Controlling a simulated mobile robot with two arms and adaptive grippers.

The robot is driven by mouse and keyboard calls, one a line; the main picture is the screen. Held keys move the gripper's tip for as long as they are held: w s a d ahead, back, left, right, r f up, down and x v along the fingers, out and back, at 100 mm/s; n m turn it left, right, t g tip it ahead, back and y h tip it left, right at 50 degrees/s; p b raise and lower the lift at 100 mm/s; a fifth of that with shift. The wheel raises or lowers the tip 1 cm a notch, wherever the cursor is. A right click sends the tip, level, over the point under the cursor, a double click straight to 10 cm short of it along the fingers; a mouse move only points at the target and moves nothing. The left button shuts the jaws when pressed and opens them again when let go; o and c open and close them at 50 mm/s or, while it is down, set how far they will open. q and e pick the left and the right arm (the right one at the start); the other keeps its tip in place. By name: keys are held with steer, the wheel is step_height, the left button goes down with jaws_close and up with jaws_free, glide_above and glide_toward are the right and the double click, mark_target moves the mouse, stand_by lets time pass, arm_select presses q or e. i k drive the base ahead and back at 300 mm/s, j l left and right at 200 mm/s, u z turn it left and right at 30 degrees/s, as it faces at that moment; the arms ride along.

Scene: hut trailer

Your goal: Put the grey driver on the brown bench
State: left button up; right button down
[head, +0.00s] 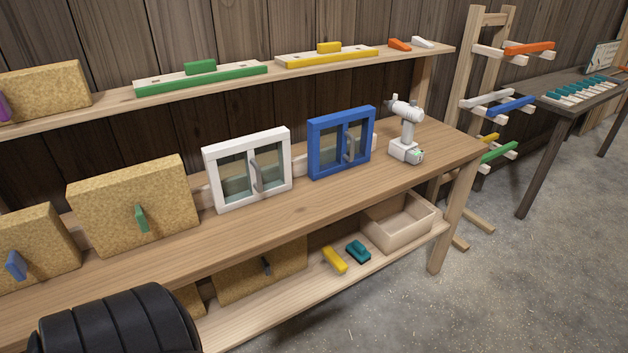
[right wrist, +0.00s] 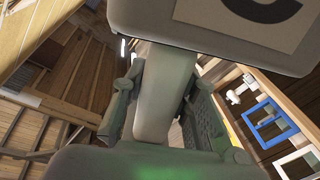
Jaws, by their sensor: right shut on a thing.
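In the right wrist view my right gripper (right wrist: 163,108) is shut around the pale grey handle of a driver (right wrist: 212,28). The driver's block-shaped end with a light label fills the top of that view; the rest of it is largely hidden. The held driver and my right gripper do not show in the head view. A brown wooden bench (head: 330,210) runs across the head view. Another driver (head: 406,115), white and grey, stands upright on its right end. My left gripper is not in view.
A blue framed window (head: 313,149), a white one (head: 211,178) and cork boards (head: 88,205) stand on the bench. Its front strip looks clear. A tray (head: 390,238) sits on the lower shelf. A peg rack (head: 465,75) and a dark table (head: 553,103) stand at right.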

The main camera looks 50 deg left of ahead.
mark_target(424, 147)
steer(key=i, duration=2.7)
steer(key=i+u, duration=0.15)
steer(key=i, duration=0.4)
steer(key=i+l+u, duration=0.15)
steer(key=i, duration=0.35)
steer(key=u, duration=3.35)
